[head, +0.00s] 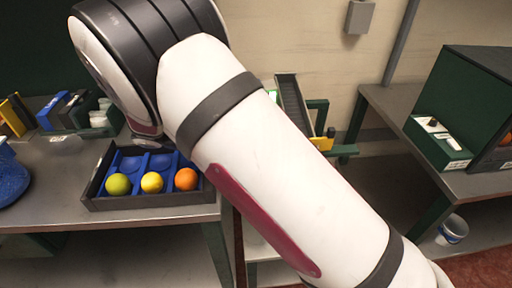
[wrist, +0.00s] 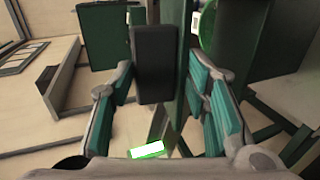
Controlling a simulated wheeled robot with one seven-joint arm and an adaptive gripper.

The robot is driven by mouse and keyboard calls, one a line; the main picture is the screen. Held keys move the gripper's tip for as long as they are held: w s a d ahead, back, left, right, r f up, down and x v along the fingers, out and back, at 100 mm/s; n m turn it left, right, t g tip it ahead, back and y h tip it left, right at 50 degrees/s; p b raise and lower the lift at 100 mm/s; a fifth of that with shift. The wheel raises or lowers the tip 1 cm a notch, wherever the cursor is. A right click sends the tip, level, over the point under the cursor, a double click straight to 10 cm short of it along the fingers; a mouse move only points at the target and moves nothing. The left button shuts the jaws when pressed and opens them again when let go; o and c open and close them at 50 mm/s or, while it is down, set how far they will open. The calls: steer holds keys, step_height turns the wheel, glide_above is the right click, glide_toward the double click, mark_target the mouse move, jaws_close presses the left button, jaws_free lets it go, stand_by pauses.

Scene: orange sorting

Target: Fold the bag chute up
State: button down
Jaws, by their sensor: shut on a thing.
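In the wrist view my gripper (wrist: 162,68) has its teal-padded fingers on either side of a dark grey block, which looks like part of the bag chute (wrist: 154,62). The fingers are closed on it; the exact contact is hard to see. A green upright stands right beside the block. In the head view my white arm reaches across the middle and my gripper is hidden. A grey sloped panel with a dark rim (head: 293,104) shows just right of the arm; I cannot tell whether it is the same chute.
A tray (head: 150,200) with a green, a yellow and an orange ball sits on the left metal table. A blue bag (head: 11,178) lies at the left edge. A dark green box (head: 465,92) stands on the right table.

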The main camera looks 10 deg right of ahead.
steer(key=shift+s+a+f, duration=0.1)
steer(key=shift+a+f, duration=0.1)
steer(key=shift+f, duration=0.15)
